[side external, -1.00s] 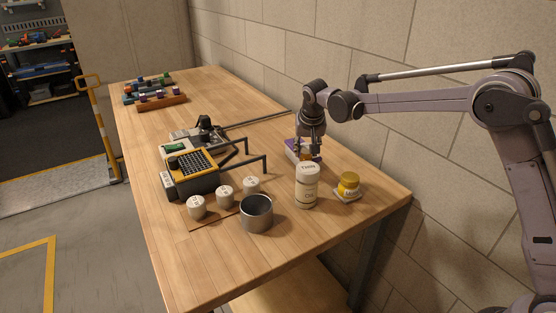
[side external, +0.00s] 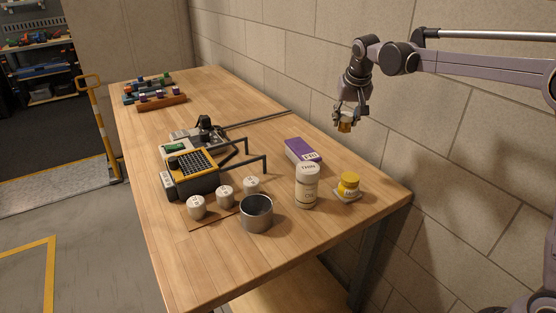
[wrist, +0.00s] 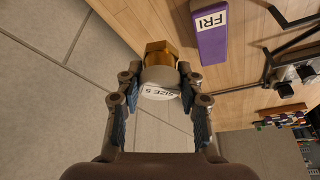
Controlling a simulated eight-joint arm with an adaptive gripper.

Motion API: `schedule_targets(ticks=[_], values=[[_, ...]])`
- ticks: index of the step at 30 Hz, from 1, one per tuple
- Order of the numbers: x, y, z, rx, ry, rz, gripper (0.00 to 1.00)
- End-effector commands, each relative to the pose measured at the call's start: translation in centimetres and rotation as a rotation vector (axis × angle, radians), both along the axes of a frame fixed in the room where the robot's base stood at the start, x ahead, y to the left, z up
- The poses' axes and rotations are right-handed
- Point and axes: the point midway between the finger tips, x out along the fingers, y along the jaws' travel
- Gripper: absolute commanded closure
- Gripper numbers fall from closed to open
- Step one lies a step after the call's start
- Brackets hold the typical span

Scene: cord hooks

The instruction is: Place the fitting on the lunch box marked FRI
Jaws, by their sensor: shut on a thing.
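The fitting (wrist: 158,72) is a brass hex piece with a pale collar and a tag reading SIZE 5. My gripper (wrist: 160,92) is shut on it, one finger on each side. In the side view my gripper (side external: 348,118) holds the fitting (side external: 345,127) in the air, right of and above the purple lunch box (side external: 299,148). The lunch box lies on the table near the wall and has a white FRI label; it also shows in the wrist view (wrist: 211,46). Its visible top is bare.
A white shaker bottle (side external: 307,187) stands just in front of the lunch box. A yellow-lidded jar (side external: 348,184) is at its right. A metal cup (side external: 257,214), several white labelled pots (side external: 225,197) and a device with hooked rods (side external: 192,172) are farther left.

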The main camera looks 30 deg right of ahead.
Motion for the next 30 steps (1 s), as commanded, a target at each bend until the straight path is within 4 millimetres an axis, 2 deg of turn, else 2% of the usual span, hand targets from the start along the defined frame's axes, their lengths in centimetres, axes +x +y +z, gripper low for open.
schedule_targets(ticks=[5, 12, 17, 20, 30], values=[[0.2, -1.3, 0.8, 0.000, -0.001, -0.001, 1.00], [3.5, -3.1, 1.1, 0.001, -0.002, 0.001, 1.00], [4.8, -3.6, 0.9, 0.002, -0.002, 0.001, 1.00], [5.6, -2.8, 0.3, 0.001, -0.001, 0.005, 1.00], [9.3, 2.6, -3.6, 0.000, -0.002, 0.006, 1.00]])
